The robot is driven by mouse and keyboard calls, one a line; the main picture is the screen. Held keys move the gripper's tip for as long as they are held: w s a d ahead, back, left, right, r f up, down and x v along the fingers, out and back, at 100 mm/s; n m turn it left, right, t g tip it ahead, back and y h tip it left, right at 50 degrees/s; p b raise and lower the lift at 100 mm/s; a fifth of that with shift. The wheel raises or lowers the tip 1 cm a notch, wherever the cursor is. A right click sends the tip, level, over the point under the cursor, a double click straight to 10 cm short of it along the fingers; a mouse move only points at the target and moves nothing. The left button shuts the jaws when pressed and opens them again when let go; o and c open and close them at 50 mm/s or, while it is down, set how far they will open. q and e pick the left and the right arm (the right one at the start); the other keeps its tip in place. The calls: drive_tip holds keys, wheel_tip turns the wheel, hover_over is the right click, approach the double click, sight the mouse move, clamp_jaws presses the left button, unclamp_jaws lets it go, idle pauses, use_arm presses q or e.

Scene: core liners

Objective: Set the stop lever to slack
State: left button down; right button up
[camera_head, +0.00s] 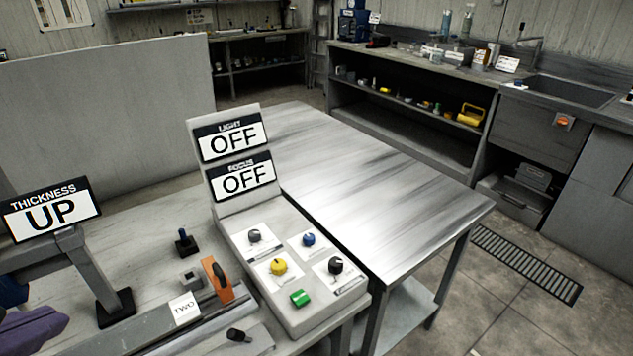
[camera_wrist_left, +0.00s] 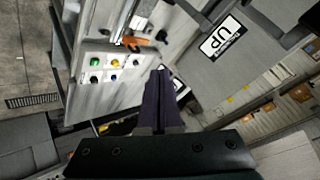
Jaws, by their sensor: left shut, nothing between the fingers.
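No label in view reads stop or slack, so I cannot tell for certain which part is the stop lever. An orange block with a dark upright piece (camera_head: 218,282) stands on a grey rail beside a label reading TWO (camera_head: 185,308); the orange part also shows in the left wrist view (camera_wrist_left: 134,42). A small black lever (camera_head: 186,242) stands behind it, and a black knob (camera_head: 238,335) lies in front. My left gripper (camera_head: 35,326) is at the lower left, apart from these parts. Its purple fingers (camera_wrist_left: 160,98) are shut and empty. My right gripper is out of view.
A sloped control box (camera_head: 335,318) carries several knobs, a green button (camera_head: 300,298) and signs reading LIGHT OFF (camera_head: 231,137) and FOCUS OFF (camera_head: 241,176). A THICKNESS UP sign (camera_head: 50,209) stands on a post at left. The metal table (camera_head: 370,195) behind is clear.

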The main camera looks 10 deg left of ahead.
use_arm(q)
wheel_tip(320, 180, down, 21)
drive_tip(key=w+m+t+y+b, duration=0.25)
drive_tip(key=t+y+b, duration=0.2)
drive_tip(key=b, duration=2.35)
drive_tip(key=d+f+m+t+h+b, duration=0.1)
drive_tip(key=d+f+m+t+b, duration=0.1)
drive_tip(key=f+b, duration=0.7)
drive_tip(key=d+f+m+t+h+b, duration=0.1)
drive_tip(key=d+f+m+t+b, duration=0.2)
drive_tip(key=f+b, duration=0.6)
drive_tip(key=d+t+b, duration=0.2)
drive_tip(key=t+b, duration=0.1)
drive_tip(key=b, duration=0.8)
drive_tip(key=shift+w+d+f, duration=0.2)
drive_tip(key=shift+w, duration=0.05)
drive_tip(key=shift+h, duration=0.25)
drive_tip(key=p, duration=0.6)
approach(239, 337)
drive_tip(key=x, duration=0.4)
drive_tip(key=shift+w+a, duration=0.25)
drive_tip(key=shift+a, duration=0.2)
drive_tip(key=shift+w+a, duration=0.25)
drive_tip(key=shift+w, duration=0.55)
drive_tip(key=shift+r, duration=0.1)
